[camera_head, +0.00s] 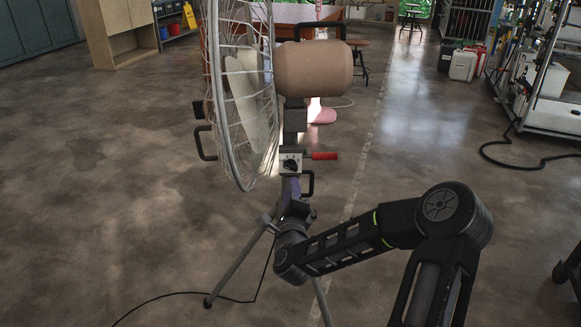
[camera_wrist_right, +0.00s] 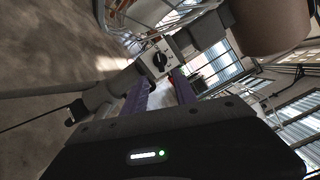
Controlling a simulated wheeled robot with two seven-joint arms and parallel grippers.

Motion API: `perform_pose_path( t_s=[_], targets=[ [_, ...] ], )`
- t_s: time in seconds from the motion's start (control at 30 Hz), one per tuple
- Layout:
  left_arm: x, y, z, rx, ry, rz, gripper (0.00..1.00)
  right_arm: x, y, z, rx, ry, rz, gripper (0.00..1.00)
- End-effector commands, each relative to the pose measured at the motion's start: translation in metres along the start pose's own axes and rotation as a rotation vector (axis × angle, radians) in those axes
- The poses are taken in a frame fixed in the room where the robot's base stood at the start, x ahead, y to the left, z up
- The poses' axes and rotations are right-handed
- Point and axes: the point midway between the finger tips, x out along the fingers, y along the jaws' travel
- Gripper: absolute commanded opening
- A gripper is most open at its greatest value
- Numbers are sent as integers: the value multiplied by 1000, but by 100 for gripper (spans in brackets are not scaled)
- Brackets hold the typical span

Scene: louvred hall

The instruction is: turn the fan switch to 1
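The fan (camera_head: 240,85) stands on a tripod, its wire cage facing left, with a tan motor housing (camera_head: 315,68). Below the housing is a pale switch box with a black knob, the fan switch (camera_head: 291,164); the switch also shows in the right wrist view (camera_wrist_right: 160,58). The knob's setting is too small to read. My right gripper (camera_head: 291,188) is just below the switch box, its purple fingers partly hidden by the wrist. In the right wrist view the fingers (camera_wrist_right: 162,92) are apart and empty, pointing toward the knob. My left gripper is not in view.
A tripod leg (camera_head: 238,266) and a dark cable (camera_head: 190,293) lie low left. Open concrete floor surrounds the fan; a rack (camera_head: 553,95) stands far right.

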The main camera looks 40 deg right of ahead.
Motion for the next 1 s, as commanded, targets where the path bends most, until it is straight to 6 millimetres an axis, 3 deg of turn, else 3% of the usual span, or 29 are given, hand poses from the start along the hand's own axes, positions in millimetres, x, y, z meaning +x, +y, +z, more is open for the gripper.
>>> perform_pose_path(
  t_s=[0.27,0.7,1.0],
  targets=[
    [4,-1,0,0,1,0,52,21,1,0,2,0,-2,34],
    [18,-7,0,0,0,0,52,81,2,-1,0,0,-2,34],
    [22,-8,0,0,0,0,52,98,0,0,0,-1,0,34]
  ],
)
